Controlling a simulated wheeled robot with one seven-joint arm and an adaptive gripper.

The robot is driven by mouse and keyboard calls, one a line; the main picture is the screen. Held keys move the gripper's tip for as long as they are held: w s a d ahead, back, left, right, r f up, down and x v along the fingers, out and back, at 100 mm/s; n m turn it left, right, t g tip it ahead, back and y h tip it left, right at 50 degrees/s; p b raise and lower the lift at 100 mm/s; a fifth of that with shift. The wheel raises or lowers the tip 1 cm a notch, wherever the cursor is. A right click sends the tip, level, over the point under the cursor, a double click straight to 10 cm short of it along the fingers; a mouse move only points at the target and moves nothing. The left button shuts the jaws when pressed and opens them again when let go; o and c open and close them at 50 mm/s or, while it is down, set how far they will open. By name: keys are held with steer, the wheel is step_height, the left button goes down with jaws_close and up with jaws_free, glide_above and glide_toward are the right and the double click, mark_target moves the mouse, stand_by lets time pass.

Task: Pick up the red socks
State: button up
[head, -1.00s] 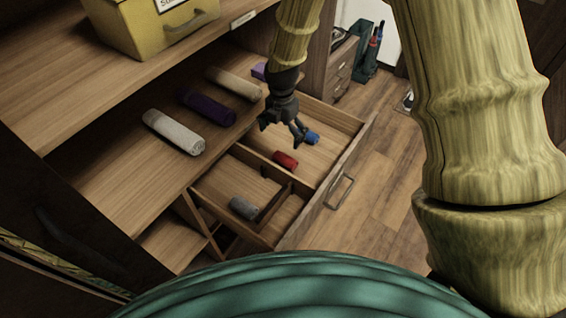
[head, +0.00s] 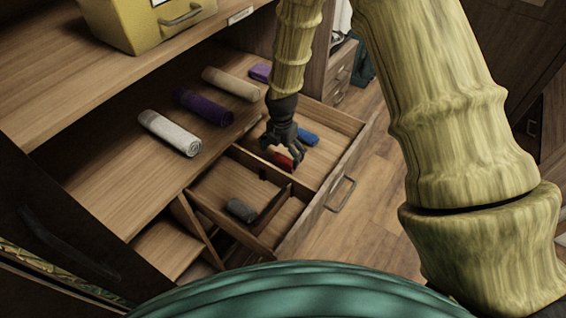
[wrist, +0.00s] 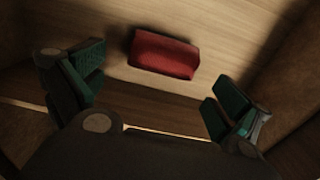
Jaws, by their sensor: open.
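The red socks (head: 284,161) lie as a small roll on the floor of the open drawer (head: 318,201), in its far compartment near a divider. In the wrist view the red socks (wrist: 163,53) lie ahead of the fingers, a little above the middle of the picture, with clear space around them. My gripper (head: 282,154) is over the drawer, just above the socks, and partly hides them in the head view. In the wrist view my gripper (wrist: 152,97) has its green-padded fingers spread wide, with nothing between them.
Blue socks (head: 308,136) lie behind the red ones, and grey socks (head: 241,210) lie in a nearer compartment. Wooden dividers (head: 273,206) and drawer walls stand close. Rolled towels, including a white one (head: 169,133), rest on the shelf to the left.

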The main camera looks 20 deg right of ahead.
mark_target(284, 159)
steer(key=shift+d+f+p, duration=0.2)
steer(key=shift+f+p, duration=0.25)
steer(key=shift+f, duration=0.9)
steer(key=shift+d+f+p, duration=0.15)
steer(key=shift+f+p, duration=0.25)
steer(key=shift+f, duration=0.9)
steer(key=shift+c, duration=0.4)
steer(key=c, duration=0.9)
